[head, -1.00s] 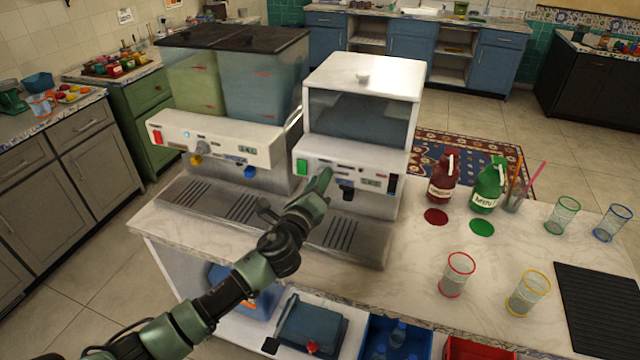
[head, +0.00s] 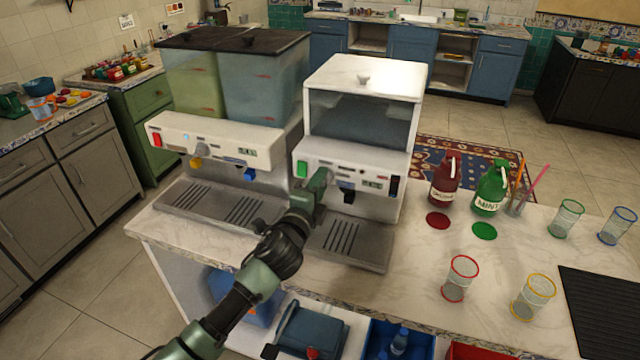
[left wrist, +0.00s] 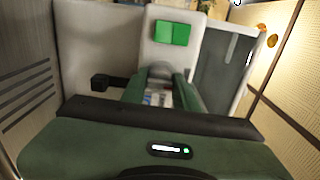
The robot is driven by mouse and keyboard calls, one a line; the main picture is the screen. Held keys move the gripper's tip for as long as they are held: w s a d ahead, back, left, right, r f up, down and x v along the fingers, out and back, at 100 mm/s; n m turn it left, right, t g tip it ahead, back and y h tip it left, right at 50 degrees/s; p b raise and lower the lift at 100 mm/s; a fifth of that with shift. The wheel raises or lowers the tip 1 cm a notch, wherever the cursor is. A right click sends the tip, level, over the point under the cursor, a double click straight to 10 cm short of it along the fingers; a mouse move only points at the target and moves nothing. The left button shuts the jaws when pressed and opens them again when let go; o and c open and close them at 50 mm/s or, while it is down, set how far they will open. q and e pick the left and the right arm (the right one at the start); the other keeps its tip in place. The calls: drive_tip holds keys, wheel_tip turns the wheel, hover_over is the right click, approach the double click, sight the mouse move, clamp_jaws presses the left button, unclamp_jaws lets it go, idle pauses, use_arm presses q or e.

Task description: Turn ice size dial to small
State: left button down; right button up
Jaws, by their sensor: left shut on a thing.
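The white ice machine (head: 350,160) stands on the counter, with a green switch (head: 302,169) at the left of its front panel and a black spout (head: 347,192) below. My left gripper (head: 317,182) is at this panel, just right of the green switch. In the left wrist view, its fingers (left wrist: 159,82) are closed around a small grey knob (left wrist: 158,70), which appears to be the ice size dial. The gripper hides the dial in the head view, and its pointer and markings cannot be read. My right gripper is not in view.
A two-tank drink dispenser (head: 215,145) stands close on the left. Red (head: 446,180) and green (head: 490,188) syrup bottles stand to the right, with several glasses beyond. Counter around the glasses is partly clear.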

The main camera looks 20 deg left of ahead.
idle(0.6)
use_arm(q)
drive_tip(key=c, duration=1.1)
unclamp_jaws()
drive_tip(key=shift+s, duration=0.1)
drive_tip(key=s, duration=0.4)
drive_tip(key=s+b, duration=0.1)
drive_tip(key=s, duration=0.2)
drive_tip(key=shift+s+a+b, duration=0.2)
drive_tip(key=shift+s+b, duration=0.1)
drive_tip(key=shift+s, duration=0.05)
drive_tip(key=shift+f, duration=0.1)
